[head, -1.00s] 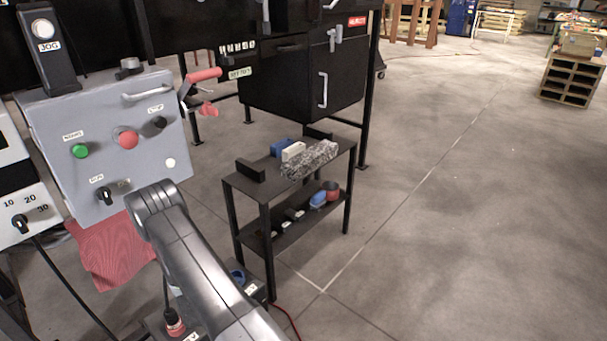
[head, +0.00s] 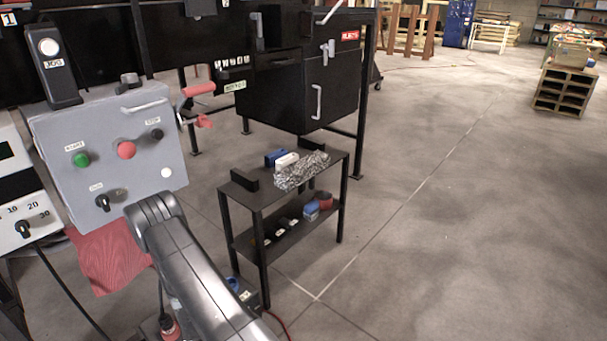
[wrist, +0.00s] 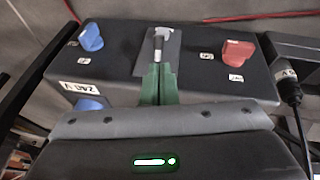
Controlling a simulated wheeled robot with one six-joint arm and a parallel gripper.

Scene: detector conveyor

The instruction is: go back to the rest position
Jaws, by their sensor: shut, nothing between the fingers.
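My gripper (wrist: 158,78) shows in the wrist view as two green fingers held together, with nothing between them. The lever is on a dark box (wrist: 112,60) with a 240 V label, blue knobs and a red knob (wrist: 237,52). In the head view my arm reaches down in the foreground and the gripper is hidden. Part of a dark low box with a blue knob (head: 233,284) shows beside the arm.
A grey control panel (head: 75,135) with buttons stands at left, close to my arm. A red cloth (head: 112,258) hangs below it. A black two-shelf cart (head: 262,196) holds a silvery crumpled item (head: 302,171). The floor at right (head: 460,240) is open.

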